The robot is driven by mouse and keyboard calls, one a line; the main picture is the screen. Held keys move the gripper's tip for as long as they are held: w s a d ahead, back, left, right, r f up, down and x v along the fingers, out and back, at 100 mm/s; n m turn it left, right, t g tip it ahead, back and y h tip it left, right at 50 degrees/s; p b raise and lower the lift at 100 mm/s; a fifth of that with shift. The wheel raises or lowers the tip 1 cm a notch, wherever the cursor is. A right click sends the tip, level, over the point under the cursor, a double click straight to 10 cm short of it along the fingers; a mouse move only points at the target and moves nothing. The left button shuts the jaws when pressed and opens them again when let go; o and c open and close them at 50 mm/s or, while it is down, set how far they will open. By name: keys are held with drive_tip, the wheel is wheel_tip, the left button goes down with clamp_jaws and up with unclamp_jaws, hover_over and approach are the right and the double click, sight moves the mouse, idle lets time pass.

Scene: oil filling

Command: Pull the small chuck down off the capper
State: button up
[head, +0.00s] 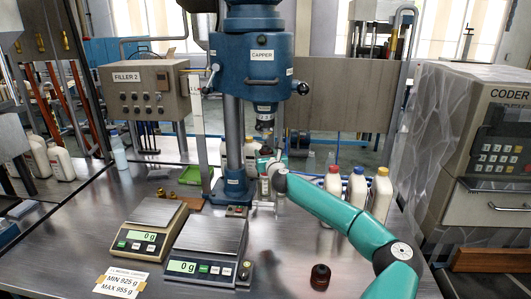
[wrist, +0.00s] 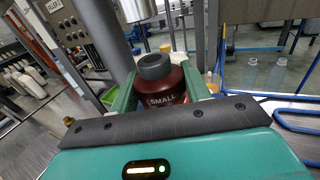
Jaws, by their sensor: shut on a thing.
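The small chuck (wrist: 165,92) is a dark red-brown piece marked SMALL with a black ring on top. In the wrist view it sits between the two green fingers of my gripper (wrist: 160,84), which is shut on it. The metal spindle (wrist: 138,9) of the capper shows above the chuck, with a visible gap between them. In the head view my gripper (head: 267,162) is under the blue capper (head: 250,68), in front of its column. The chuck is small and partly hidden there.
Another dark red chuck (head: 320,277) stands on the metal table at the front right. Two scales (head: 148,228) (head: 208,249) are at the left front. White bottles with red, blue and yellow caps (head: 356,190) stand right of my gripper. A green tray (head: 190,176) lies behind the scales.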

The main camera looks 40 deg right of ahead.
drive_tip(key=shift+s, duration=0.1)
drive_tip(key=v, duration=1.2)
drive_tip(key=shift+s+a, duration=0.25)
drive_tip(key=shift+s, duration=0.1)
idle(0.6)
